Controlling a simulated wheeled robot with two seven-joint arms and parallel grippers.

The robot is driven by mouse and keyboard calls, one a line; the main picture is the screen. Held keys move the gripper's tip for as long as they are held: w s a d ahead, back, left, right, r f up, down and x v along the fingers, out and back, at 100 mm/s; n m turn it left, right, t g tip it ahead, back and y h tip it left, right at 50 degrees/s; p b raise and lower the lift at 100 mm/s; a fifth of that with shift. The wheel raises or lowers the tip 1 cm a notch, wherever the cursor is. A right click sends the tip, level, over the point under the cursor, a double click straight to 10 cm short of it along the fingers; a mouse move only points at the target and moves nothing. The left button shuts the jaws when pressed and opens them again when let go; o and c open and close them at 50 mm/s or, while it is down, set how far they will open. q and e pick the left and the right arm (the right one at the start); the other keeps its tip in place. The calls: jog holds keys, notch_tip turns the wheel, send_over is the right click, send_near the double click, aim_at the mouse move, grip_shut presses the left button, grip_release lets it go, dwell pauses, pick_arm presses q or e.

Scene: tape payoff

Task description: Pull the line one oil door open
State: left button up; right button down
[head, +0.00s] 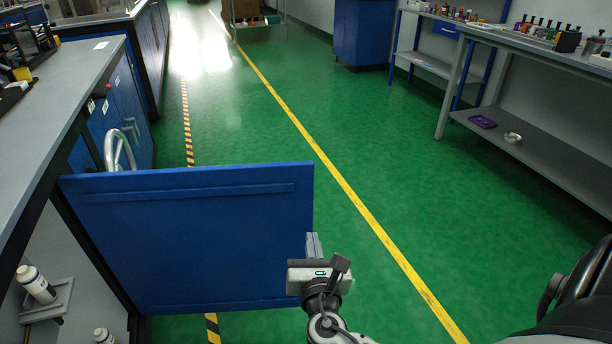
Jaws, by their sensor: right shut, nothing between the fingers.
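The blue door (190,235) stands swung wide out from the cabinet on the left, its flat face with a long groove towards me. Its hinged side is at the left, and its free edge reaches the middle of the view. My right gripper (313,245) is shut and empty beside the lower part of that free edge. I cannot tell whether it touches the door. Another bottle (103,336) shows partly at the bottom edge. My left gripper is not in view.
A grey worktop (70,95) runs above the cabinet. Curved silver handles (120,148) show beyond the door. Green floor (360,130) with a yellow line (345,185) is clear to the right. A grey shelf bench (545,150) stands at the right wall, a blue cabinet (361,32) at the back.

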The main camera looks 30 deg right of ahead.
jog(key=n, duration=0.1)
jog(key=b, duration=0.1)
send_near(305, 186)
jog(key=shift+h, duration=0.3)
jog(key=x, duration=0.5)
jog(key=shift+w+f, duration=0.25)
jog(key=shift+w, duration=0.1)
jog(key=shift+w+d, duration=0.3)
jog(key=shift+w, duration=0.25)
jog(key=shift+d+n, duration=0.1)
jog(key=shift+n, duration=0.2)
